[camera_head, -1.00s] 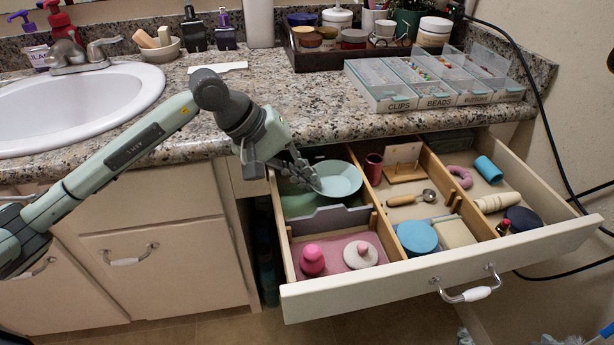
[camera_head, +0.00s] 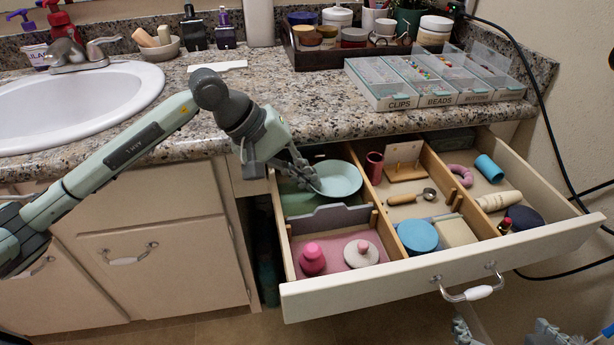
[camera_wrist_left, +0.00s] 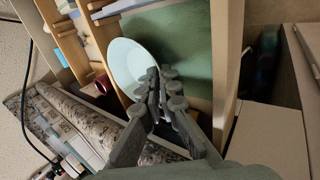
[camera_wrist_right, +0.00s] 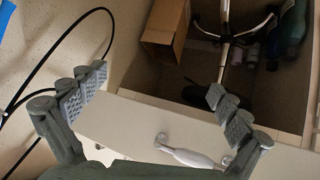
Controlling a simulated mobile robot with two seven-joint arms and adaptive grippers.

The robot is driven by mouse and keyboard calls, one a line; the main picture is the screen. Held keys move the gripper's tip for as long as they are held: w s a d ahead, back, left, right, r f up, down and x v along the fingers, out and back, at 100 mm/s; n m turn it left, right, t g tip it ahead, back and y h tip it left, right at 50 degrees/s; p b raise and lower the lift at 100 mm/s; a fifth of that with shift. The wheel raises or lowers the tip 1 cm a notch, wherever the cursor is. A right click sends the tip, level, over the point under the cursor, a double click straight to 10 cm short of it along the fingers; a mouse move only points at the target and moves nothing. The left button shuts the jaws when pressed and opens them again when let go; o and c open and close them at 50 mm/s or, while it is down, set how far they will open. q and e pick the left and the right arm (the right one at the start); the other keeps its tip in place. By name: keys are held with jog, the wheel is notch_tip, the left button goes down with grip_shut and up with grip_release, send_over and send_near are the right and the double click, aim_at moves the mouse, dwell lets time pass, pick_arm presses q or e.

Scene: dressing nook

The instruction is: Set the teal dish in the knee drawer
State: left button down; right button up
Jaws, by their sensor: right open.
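The teal dish (camera_head: 342,179) is in the back left compartment of the open knee drawer (camera_head: 400,273), over a green liner (camera_head: 298,205). My left gripper (camera_head: 312,181) reaches in from the left, with its fingers closed on the dish's near-left rim. The left wrist view shows the dish (camera_wrist_left: 126,62) at the fingertips (camera_wrist_left: 158,82); whether it touches the liner is unclear. My right gripper (camera_head: 505,333) is low in front of the drawer, open and empty. In the right wrist view its spread fingers (camera_wrist_right: 155,95) stand around the region above the white drawer handle (camera_wrist_right: 185,154).
Other compartments hold a blue round box (camera_head: 417,236), a wooden scoop (camera_head: 412,198), a pink ring (camera_head: 460,176) and pink and white knobbed items (camera_head: 361,253). A grey divider (camera_head: 330,218) borders the dish's compartment. The granite counter (camera_head: 310,115) overhangs the drawer's back.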

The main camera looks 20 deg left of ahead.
pick_arm(q)
jog(key=shift+f+b, duration=0.2)
jog(key=shift+b, duration=0.1)
jog(key=c, duration=1.7)
grip_release()
pick_arm(e)
jog(key=shift+w+a+r+t+y, duration=0.25)
jog(key=shift+w+a+r+t, duration=0.15)
jog(key=shift+a+r, duration=0.2)
jog(key=shift+w+a+r+t+y, duration=0.25)
jog(key=shift+w+a+r+t, duration=0.15)
jog(key=shift+a+r, duration=0.2)
jog(key=shift+d, duration=0.1)
pick_arm(q)
jog(key=shift+a+r+p, duration=0.25)
jog(key=shift+r+p, duration=0.7)
jog(key=v, duration=1.1)
jog(key=shift+s, duration=0.2)
pick_arm(e)
jog(key=s+d+f+g+h, duration=0.2)
jog(key=s+d+f+g, duration=0.1)
jog(key=s+d+f, duration=0.1)
jog(key=shift+d+f, duration=0.3)
jog(key=shift+d, duration=0.1)
